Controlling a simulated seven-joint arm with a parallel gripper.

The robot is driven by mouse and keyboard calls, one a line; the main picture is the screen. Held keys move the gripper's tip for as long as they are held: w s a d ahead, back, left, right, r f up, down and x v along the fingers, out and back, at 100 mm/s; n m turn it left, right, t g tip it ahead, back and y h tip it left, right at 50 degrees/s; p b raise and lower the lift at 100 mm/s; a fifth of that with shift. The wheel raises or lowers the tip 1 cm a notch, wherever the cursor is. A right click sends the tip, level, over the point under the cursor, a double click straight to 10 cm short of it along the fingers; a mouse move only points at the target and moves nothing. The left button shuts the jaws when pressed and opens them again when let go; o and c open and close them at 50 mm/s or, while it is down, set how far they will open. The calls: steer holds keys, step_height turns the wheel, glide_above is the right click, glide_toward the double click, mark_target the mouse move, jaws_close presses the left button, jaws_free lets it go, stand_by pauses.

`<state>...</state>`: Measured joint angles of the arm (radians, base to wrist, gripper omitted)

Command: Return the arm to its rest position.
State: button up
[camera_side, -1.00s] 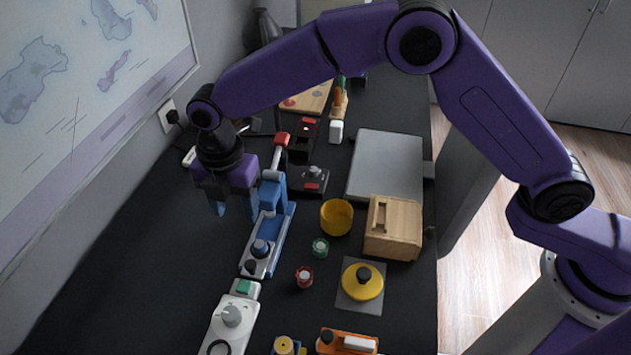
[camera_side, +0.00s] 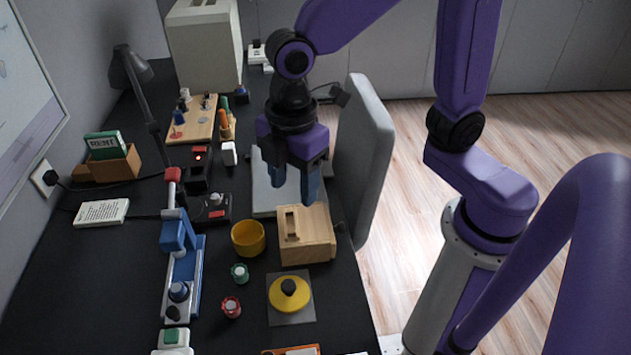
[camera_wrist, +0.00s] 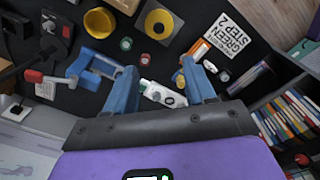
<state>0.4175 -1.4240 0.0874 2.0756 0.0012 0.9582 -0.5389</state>
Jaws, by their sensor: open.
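My gripper (camera_side: 294,186) is open, with its blue fingers pointing down and nothing between them. In the side view it hangs over the grey flat slab (camera_side: 262,195), just behind the wooden box (camera_side: 305,236). I cannot tell its exact height. In the wrist view the two fingers of my gripper (camera_wrist: 159,72) are spread apart, with a white device (camera_wrist: 162,94) on the desk seen beyond the gap. My arm is bent, reaching in from the right.
On the black desk (camera_side: 95,255) are a blue lever device (camera_side: 183,262), a yellow cup (camera_side: 248,238), a yellow lidded disc (camera_side: 289,294) and small knobs. A desk lamp (camera_side: 135,75) stands at the left. A grey chair back (camera_side: 365,155) rises at the desk's right edge.

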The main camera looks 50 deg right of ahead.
steer(key=s+d+f+m, duration=0.1)
steer(key=s+d+m, duration=0.4)
steer(key=s+d, duration=0.6)
steer(key=d, duration=0.3)
steer(key=shift+s, duration=0.3)
